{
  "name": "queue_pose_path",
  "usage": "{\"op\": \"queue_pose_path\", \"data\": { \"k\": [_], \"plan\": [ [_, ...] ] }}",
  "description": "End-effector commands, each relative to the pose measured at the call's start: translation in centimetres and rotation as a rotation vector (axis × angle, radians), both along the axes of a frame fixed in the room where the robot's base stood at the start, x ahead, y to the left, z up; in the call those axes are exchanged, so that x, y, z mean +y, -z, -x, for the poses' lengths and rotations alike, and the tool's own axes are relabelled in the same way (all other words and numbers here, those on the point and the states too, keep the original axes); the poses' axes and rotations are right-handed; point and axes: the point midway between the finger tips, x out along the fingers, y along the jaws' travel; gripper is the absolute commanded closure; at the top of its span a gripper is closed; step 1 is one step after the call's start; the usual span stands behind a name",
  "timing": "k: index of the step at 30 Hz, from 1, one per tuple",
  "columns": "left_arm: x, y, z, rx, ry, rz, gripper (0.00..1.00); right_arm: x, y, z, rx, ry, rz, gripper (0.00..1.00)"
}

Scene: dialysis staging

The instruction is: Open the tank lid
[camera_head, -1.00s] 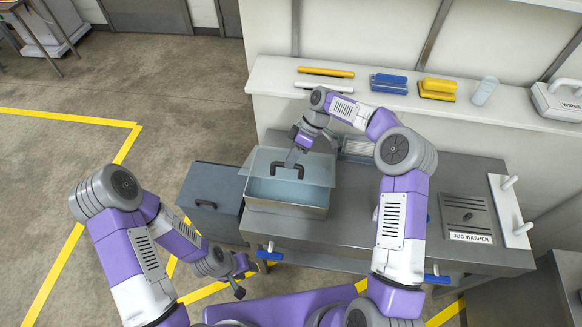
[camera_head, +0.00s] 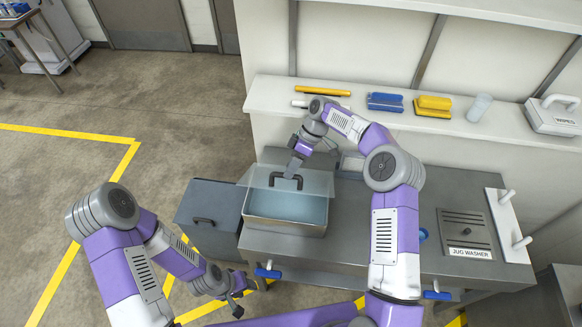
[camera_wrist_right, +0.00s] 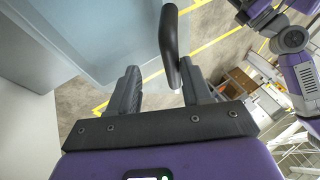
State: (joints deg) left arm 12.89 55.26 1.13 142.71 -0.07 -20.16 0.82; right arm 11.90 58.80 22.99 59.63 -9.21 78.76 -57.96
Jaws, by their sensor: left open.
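The tank (camera_head: 285,230) is an open-topped metal box with a pale blue inside, on the left end of the steel counter. Its translucent lid (camera_head: 318,184) is partly raised; the front of the tank shows uncovered beneath it. A dark lid handle (camera_head: 286,183) sits on the lid; it also shows in the right wrist view (camera_wrist_right: 170,42). My right gripper (camera_head: 294,168) is at the handle. In the wrist view its fingers (camera_wrist_right: 160,85) are apart, with the handle close to the right finger and a gap on the left. My left gripper (camera_head: 238,296) is open and empty, low in front of the counter.
A grey cabinet (camera_head: 205,210) stands left of the counter. The jug washer panel (camera_head: 466,232) is at the right. A shelf behind holds a yellow brush (camera_head: 433,106), a blue brush (camera_head: 385,102) and a wipes box (camera_head: 553,115). Floor at left is free.

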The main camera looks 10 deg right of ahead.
Motion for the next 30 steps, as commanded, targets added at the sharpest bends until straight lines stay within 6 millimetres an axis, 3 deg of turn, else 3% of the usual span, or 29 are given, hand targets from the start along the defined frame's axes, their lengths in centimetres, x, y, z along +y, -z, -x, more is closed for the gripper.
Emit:
{"op": "queue_pose_path", "data": {
  "k": [23,30],
  "plan": [
    [0.0,0.0,0.0,0.000,0.000,0.000,0.57,0.2,-0.2,0.1,0.001,-0.002,-0.003,0.56],
    [0.0,0.2,0.0,0.000,0.000,0.000,0.57,-1.0,-2.2,-0.6,-0.003,0.000,-0.002,0.56]
  ]
}}
